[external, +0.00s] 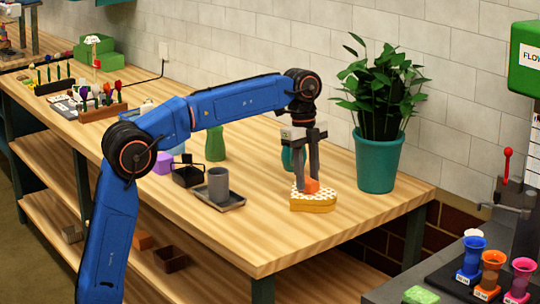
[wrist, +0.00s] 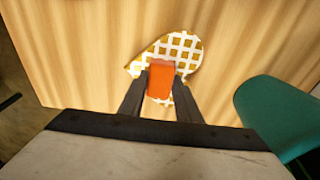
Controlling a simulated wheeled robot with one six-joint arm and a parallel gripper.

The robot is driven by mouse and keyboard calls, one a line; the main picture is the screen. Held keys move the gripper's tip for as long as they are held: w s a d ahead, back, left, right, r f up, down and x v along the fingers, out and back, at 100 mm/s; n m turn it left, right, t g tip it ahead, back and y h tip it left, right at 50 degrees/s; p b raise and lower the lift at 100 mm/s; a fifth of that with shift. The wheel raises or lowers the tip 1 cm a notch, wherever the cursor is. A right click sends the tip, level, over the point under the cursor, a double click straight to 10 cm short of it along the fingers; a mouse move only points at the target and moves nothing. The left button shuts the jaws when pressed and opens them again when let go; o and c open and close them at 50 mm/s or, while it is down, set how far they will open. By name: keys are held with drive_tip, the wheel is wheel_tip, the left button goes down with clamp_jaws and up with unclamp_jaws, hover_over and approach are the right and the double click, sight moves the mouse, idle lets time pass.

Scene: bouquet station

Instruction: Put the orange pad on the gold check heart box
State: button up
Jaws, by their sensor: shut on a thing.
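The gold check heart box (external: 314,204) sits on the wooden table near its right end, with a white and gold checked top. It also shows in the wrist view (wrist: 183,45) as a heart below my gripper. The orange pad (external: 312,184) is between my gripper's fingers, over the box's top. In the wrist view the orange pad (wrist: 160,80) covers part of the check pattern. My gripper (external: 307,186) points down and is shut on the pad. I cannot tell whether the pad touches the box.
A potted plant in a teal pot (external: 377,162) stands right of the box; the pot also shows in the wrist view (wrist: 280,118). A grey cup (external: 219,185) on a dark tray (external: 234,202) stands to the left. Bare tabletop lies in front of the box.

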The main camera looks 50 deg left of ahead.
drive_tip(key=shift+f, duration=0.1)
drive_tip(key=o, duration=1)
drive_tip(key=r, duration=0.4)
drive_tip(key=a+r, duration=0.1)
drive_tip(key=r, duration=0.7)
drive_tip(key=shift+a+r, duration=0.1)
drive_tip(key=shift+a, duration=0.1)
